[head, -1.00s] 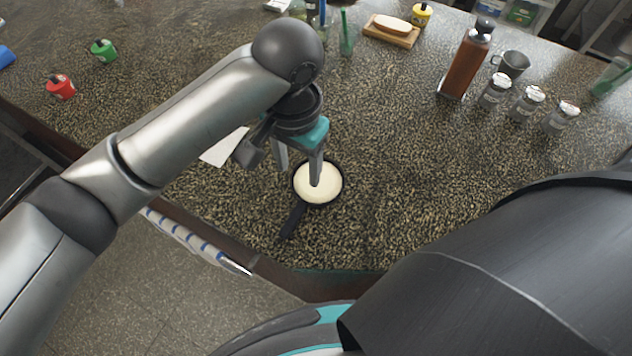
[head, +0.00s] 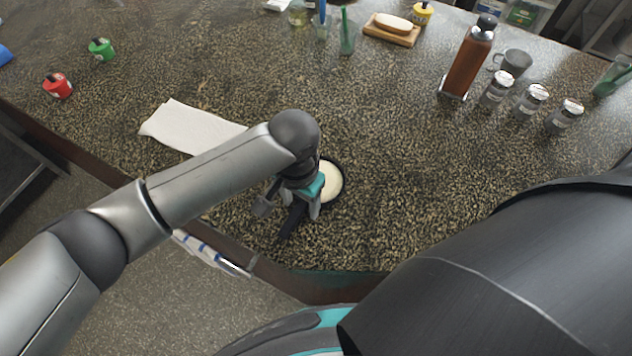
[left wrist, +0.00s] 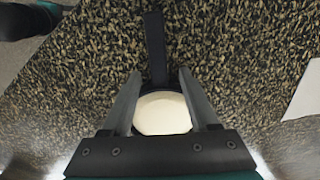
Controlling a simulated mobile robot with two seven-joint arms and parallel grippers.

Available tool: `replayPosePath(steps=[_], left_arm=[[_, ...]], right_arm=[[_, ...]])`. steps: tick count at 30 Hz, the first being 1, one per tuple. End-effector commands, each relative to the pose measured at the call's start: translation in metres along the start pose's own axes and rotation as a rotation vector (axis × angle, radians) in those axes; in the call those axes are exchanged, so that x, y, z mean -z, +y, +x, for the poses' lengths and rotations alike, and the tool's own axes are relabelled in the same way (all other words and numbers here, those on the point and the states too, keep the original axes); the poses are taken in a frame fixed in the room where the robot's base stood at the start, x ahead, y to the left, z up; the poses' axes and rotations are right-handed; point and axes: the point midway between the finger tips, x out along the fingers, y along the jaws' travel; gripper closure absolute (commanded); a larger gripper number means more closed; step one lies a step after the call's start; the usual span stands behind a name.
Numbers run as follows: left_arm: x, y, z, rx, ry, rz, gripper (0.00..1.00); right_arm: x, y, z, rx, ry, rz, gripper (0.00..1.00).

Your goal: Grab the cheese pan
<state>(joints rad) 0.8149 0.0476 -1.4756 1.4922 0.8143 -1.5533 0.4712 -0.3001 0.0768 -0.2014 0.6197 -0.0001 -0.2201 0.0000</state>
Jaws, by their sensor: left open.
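The cheese pan is a small black pan (head: 338,185) with a pale, creamy filling, sitting on the speckled counter near its front edge. Its dark handle points toward the front edge, down and left in the head view. My left gripper (head: 302,212) is over the handle side of the pan and hides part of both. In the left wrist view the open fingers (left wrist: 157,78) lie on either side of the handle (left wrist: 155,45), with the pan's pale filling (left wrist: 162,113) between them nearer the palm. I cannot tell the height gap. My right gripper is not in view.
A white cloth (head: 190,127) lies behind my left arm. A brown bottle (head: 467,60), a grey mug (head: 516,62) and several small jars stand at the back right. Red (head: 58,85) and green (head: 101,49) pots stand at the left. Counter around the pan is clear.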

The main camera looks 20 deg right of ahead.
Motion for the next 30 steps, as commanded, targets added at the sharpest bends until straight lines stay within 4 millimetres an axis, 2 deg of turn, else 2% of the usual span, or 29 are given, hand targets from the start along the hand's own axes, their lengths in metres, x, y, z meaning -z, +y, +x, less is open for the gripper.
replayPosePath(steps=[5,21,30], left_arm=[[0.0001,0.0002,-0.0001,0.000,0.000,0.001,0.40],[0.0002,0.0001,-0.0006,0.000,0.000,0.000,1.00],[0.0002,0.0000,-0.0007,0.000,0.000,0.000,1.00]], right_arm=[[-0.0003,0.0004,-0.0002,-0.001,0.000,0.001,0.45],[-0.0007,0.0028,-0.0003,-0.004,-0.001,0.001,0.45],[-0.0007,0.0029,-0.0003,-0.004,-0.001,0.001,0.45]])
